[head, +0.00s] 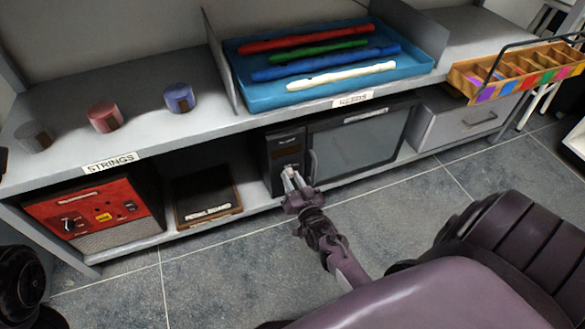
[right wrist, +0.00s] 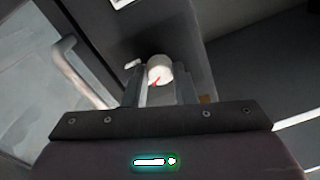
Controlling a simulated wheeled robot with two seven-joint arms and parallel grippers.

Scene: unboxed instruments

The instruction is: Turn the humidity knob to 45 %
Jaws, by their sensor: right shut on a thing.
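The humidity knob (right wrist: 159,71) is a round pale knob with a red pointer mark on its face, on the dark front panel of a cabinet (head: 286,150) on the lower shelf. My right gripper (right wrist: 160,88) is shut on the knob, one finger on either side of it in the right wrist view. In the head view my right gripper (head: 291,178) reaches the panel, and its fingers partly cover the knob. The scale around the knob is too small to read. My left gripper is not in view.
The cabinet's glass door (head: 358,143) with its vertical handle (head: 313,164) is right of the panel. A blue tray (head: 425,62) of recorders stands above. Open floor lies in front.

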